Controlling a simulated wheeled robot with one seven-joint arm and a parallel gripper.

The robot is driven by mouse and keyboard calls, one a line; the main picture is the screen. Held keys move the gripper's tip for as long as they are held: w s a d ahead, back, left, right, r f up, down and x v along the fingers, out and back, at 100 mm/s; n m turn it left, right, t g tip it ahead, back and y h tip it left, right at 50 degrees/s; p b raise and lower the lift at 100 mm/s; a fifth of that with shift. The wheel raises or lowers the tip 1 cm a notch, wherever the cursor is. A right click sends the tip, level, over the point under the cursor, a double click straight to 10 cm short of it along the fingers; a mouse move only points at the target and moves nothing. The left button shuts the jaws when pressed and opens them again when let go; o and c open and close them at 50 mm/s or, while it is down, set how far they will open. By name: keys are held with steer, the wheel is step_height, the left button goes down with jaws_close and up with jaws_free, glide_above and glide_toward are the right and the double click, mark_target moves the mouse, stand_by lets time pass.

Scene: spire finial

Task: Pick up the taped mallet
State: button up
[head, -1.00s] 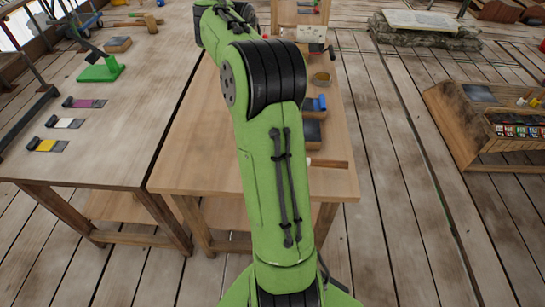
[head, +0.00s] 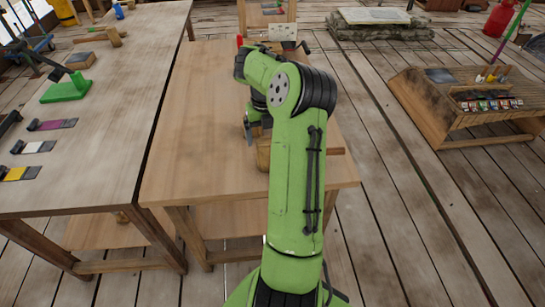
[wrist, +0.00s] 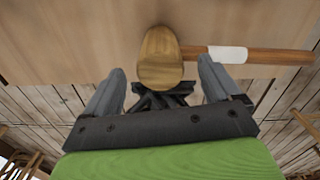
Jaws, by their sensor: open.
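The taped mallet lies on the wooden table (head: 205,75). In the wrist view its rounded wooden head (wrist: 158,62) is in the middle and its handle, with a white tape band (wrist: 228,54), runs right. My gripper (wrist: 161,70) is open, with one finger on each side of the mallet head in this view; I cannot tell whether either touches it. In the head view the mallet head (head: 263,153) shows partly beside my gripper (head: 250,130). My arm hides much of the mallet there, but the handle end shows to the right.
A long bench (head: 100,140) on the left holds a green-based tool (head: 67,88), several coloured scrapers and another wooden mallet (head: 112,37). A wooden organiser (head: 430,110) stands on the floor at right. The table's left half is clear.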

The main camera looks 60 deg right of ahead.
mark_target(265, 140)
step_height(265, 140, down, 4)
steer(key=shift+r, duration=0.3)
steer(key=c, duration=1.2)
